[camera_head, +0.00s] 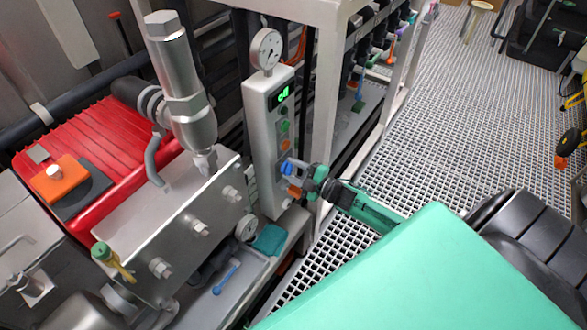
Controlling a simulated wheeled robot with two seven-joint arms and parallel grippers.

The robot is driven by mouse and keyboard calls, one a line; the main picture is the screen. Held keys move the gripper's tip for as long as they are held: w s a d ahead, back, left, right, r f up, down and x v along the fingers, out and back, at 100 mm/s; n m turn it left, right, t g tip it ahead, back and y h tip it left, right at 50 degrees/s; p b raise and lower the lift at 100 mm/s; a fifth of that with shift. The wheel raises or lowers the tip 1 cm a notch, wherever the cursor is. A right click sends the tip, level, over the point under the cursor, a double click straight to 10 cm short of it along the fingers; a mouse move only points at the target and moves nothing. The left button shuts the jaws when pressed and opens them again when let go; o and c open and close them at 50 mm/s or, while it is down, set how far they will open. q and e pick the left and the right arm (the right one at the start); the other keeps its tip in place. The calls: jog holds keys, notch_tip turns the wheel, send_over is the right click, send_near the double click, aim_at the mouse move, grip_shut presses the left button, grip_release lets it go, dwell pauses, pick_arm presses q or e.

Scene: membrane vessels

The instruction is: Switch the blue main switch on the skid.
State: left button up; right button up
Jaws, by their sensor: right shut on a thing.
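The blue main switch (285,167) sits low on the front of a pale, upright control box (257,120) on the skid. My right gripper (293,169) is at the switch, with its jaws shut on it. The arm reaches in from the lower right. The fingers hide part of the switch, so its exact angle is hard to tell. My left gripper is not in view.
A round gauge (266,49) tops the control box, with a lit green display below. A red ribbed motor (100,150) and a metal pump block (180,230) stand left. A white frame post (326,90) rises close behind the gripper. Grated floor (470,110) is open at right.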

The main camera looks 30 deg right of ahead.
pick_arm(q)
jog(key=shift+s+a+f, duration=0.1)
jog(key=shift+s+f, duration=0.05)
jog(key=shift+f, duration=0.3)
pick_arm(e)
jog(key=shift+m, duration=0.3)
jog(key=o, duration=1)
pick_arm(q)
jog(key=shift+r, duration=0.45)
pick_arm(e)
jog(key=v, duration=1.4)
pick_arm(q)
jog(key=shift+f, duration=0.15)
pick_arm(e)
jog(key=shift+w, duration=0.1)
